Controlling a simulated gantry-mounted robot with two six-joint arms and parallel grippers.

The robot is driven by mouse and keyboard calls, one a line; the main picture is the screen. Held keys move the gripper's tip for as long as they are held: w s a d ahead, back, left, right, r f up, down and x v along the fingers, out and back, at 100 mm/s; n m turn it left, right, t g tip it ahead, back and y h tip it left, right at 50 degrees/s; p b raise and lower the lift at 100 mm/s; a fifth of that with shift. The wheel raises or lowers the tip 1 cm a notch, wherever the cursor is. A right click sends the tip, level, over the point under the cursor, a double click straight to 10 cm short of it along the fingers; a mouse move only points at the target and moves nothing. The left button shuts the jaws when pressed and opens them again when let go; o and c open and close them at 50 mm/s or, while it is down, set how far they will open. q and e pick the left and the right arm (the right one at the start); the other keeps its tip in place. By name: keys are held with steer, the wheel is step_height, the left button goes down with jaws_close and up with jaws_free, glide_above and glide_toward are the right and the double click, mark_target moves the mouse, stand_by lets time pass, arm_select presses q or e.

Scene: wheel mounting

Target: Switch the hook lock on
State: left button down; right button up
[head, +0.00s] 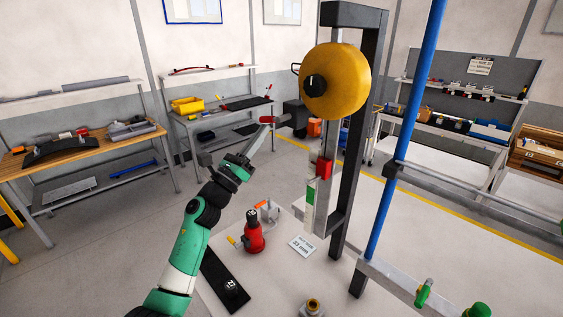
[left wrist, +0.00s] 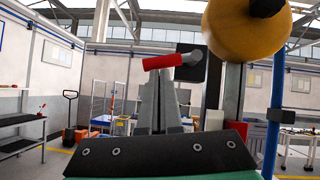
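The hook lock's lever has a red grip (head: 267,119) on a grey pivot, left of the big yellow wheel (head: 350,80). In the left wrist view the red grip (left wrist: 160,62) lies nearly level, pointing left from the pivot (left wrist: 193,66) on a dark plate. My left gripper (head: 266,128) reaches up to just below the grip. Its grey fingers (left wrist: 160,76) are close together with the tips just under the grip and nothing seen between them. I cannot tell whether they touch it. The yellow wheel (left wrist: 245,28) fills the upper right there. My right gripper is out of view.
A dark upright frame (head: 368,120) stands behind the wheel and a blue pole (head: 405,130) to its right. On the table below are a red bottle jack (head: 253,236), a sign (head: 302,246) and a black strip (head: 222,278). Workbenches line the walls.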

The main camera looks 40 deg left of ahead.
arm_select(q)
steer(key=shift+a+r+m+h+b, duration=0.35)
steer(key=shift+r+m+h+b, duration=0.15)
steer(key=shift+m+h+b, duration=0.4)
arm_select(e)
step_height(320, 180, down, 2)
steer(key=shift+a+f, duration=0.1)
arm_select(q)
steer(key=shift+r, duration=0.1)
steer(key=w+f+b+v, duration=0.1)
steer(key=f+v, duration=0.1)
steer(key=v, duration=1)
steer(key=shift+f, duration=0.45)
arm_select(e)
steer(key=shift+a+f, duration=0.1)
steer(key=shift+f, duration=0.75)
